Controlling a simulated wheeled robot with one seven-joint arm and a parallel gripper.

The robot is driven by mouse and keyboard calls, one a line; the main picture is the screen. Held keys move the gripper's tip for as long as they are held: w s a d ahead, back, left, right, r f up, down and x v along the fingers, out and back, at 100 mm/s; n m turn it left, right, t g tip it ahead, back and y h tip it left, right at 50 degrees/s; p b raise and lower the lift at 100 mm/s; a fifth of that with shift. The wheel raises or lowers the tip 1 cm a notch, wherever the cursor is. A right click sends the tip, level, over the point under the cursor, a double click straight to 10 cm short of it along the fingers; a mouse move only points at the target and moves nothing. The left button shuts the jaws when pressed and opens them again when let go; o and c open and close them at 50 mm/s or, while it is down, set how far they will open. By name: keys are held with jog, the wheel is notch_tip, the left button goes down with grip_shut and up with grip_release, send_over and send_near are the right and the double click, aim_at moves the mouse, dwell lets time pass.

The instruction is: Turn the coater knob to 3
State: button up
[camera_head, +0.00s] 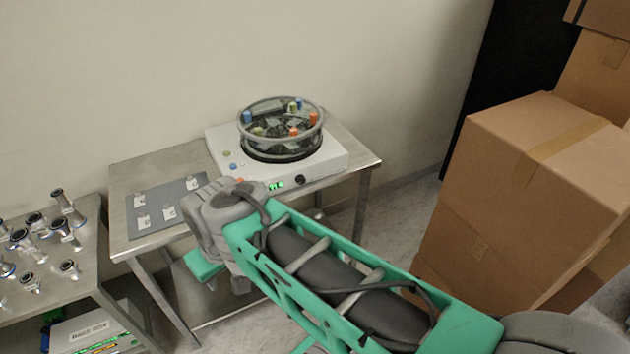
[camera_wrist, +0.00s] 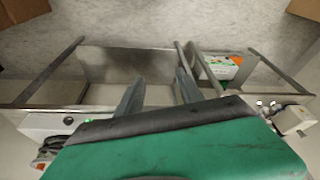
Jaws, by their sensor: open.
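The coater (camera_head: 335,155) is a white box with a round glass chamber on top, standing on a metal table. Its black knob (camera_head: 300,180) is on the front face, right of a lit green display (camera_head: 276,185); the setting is too small to read. In the wrist view, part of the coater (camera_wrist: 40,122) shows at the lower left, upside down. My gripper (camera_wrist: 158,92) is open and empty, its two dark fingers apart over the table frame and floor. In the head view my wrist is in front of the table, left of the knob, and the fingers are hidden.
A grey mat (camera_head: 150,215) with small white pieces lies on the table's left. A second table (camera_head: 70,290) at left bears several metal fittings. Stacked cardboard boxes (camera_head: 530,190) stand at right. Some floor (camera_head: 410,215) is clear between table and boxes.

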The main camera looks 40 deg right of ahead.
jog(key=shift+o, duration=0.4)
jog(key=w+d+f+n+t+y+b, duration=0.1)
jog(key=w+d+f+t+b, duration=0.2)
jog(key=w+d+f+b, duration=0.2)
jog(key=w+f+b, duration=0.2)
jog(key=w+f, duration=0.2)
jog(key=f, duration=0.2)
jog(key=shift+w+d+n+y+b, duration=0.2)
jog(key=shift+w+n+y+b, duration=0.1)
jog(key=shift+w+y, duration=0.1)
jog(key=m+t+h+b, duration=0.5)
jog(key=t+h+b, duration=0.2)
jog(key=t+b, duration=0.35)
send_near(302, 182)
jog(key=w, duration=0.1)
jog(key=p+x, duration=0.1)
jog(key=x, duration=0.6)
jog(key=shift+w+d+p, duration=0.2)
jog(key=shift+w+p, duration=0.15)
jog(key=shift+c, duration=0.5)
grip_shut()
